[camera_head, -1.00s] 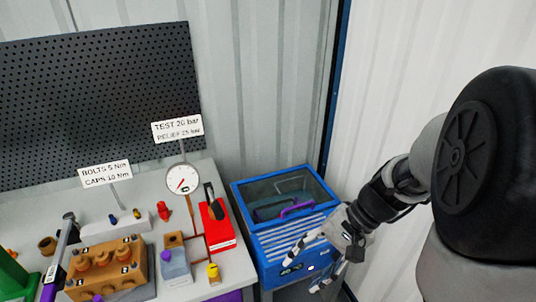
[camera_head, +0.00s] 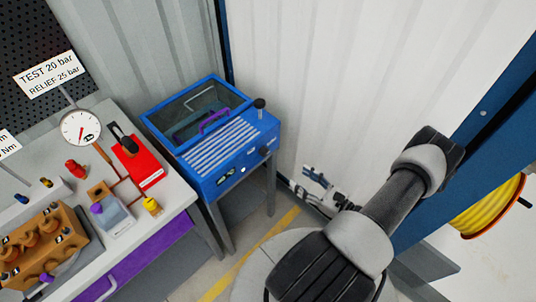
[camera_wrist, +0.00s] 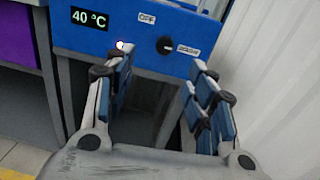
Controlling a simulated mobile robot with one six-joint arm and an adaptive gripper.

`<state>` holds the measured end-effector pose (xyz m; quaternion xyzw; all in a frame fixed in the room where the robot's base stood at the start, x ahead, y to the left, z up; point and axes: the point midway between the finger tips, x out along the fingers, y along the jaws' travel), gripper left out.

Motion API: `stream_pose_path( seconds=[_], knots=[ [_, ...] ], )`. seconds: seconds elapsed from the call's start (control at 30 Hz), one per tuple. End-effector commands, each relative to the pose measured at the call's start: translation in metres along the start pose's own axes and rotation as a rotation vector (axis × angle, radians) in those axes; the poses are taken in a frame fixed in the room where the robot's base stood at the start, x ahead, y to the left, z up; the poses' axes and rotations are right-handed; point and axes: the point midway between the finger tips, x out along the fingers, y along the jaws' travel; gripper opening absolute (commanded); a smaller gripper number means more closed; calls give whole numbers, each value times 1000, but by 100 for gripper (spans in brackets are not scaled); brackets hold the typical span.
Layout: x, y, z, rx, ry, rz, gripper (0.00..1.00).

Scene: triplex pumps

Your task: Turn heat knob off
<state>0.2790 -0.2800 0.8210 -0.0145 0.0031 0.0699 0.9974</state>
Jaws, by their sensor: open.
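The heat knob (camera_wrist: 165,45) is a small black dial on the blue washer's front panel in the wrist view. Its white mark points right, toward the label that seems to read WASH (camera_wrist: 188,50); the OFF label (camera_wrist: 147,18) is above and left of it. A lit lamp (camera_wrist: 122,46) and a display reading 40 °C (camera_wrist: 89,18) are to the left. The knob (camera_head: 264,152) also shows in the head view. My gripper (camera_wrist: 163,78) is open, its fingers either side of the knob in the picture, apart from it and empty.
The blue washer (camera_head: 222,178) has a clear lid and a black-topped lever (camera_head: 260,104). A bench (camera_head: 176,200) with a gauge (camera_head: 81,128) and pump parts stands left. A white corrugated wall (camera_head: 340,90) is close on the right. A yellow hose reel (camera_head: 485,205) hangs far right.

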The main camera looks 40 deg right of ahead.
Motion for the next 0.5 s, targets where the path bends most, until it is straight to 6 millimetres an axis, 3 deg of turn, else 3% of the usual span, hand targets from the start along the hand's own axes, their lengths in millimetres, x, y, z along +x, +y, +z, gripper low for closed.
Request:
stream_pose_path(
  seconds=[0.1, 0.23, 0.5],
  knots=[
    [-7, -2, -12, 26, -8, -57, 50],
    [1, -3, -13, 30, -9, -63, 50],
    [54, -3, -14, 29, -8, -55, 50]
  ],
)
